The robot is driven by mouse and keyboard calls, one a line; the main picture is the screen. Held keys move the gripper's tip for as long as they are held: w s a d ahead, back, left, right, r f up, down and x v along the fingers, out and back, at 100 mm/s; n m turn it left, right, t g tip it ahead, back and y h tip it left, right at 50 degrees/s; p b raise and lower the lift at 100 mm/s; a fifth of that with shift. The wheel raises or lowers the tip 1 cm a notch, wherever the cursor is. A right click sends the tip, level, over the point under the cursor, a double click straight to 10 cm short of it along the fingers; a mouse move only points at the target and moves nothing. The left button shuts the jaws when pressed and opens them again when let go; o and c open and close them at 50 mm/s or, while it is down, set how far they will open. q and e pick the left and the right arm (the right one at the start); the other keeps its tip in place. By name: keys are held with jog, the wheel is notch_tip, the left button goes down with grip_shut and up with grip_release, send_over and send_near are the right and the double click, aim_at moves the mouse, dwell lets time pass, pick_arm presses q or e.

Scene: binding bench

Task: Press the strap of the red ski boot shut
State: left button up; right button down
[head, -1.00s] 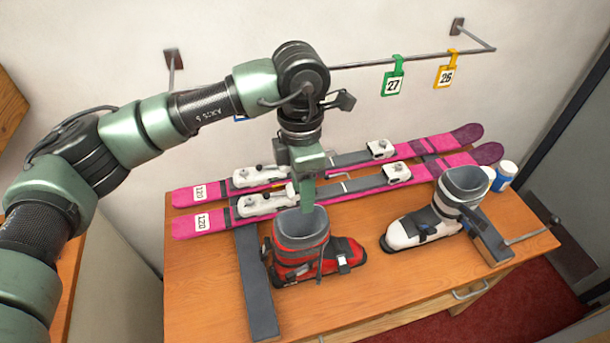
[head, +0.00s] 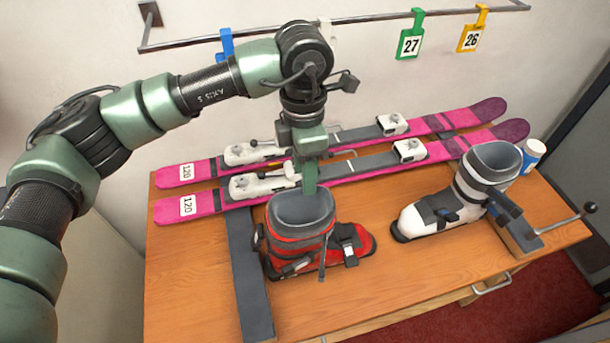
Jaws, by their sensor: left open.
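The red ski boot (head: 285,248) stands upright on the wooden bench, its toe pointing right and its grey cuff open at the top. A dark strap (head: 323,258) hangs loose down the near side of its cuff. A buckle sits over the instep. My left gripper (head: 309,186) points down at the far rim of the cuff. Its green fingers are seen nearly edge-on and are open, with nothing visible between them. I cannot tell whether the tips touch the boot. My right gripper is not in view.
Two pink skis (head: 340,178) with white bindings lie behind the boot. A dark grey bar (head: 247,275) lies left of it. A white boot (head: 425,218) stands right, beside a clamp-like fixture (head: 522,238) and a white-and-blue jar (head: 532,156). Number tags (head: 410,42) hang from a wall rail.

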pick_arm(q)
jog(key=shift+f, duration=0.3)
notch_tip(320, 180, down, 7)
jog(key=p, duration=0.3)
jog(key=shift+s, duration=0.25)
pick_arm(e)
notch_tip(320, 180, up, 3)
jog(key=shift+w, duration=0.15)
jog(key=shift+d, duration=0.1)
pick_arm(q)
jog(key=c, duration=0.9)
grip_shut()
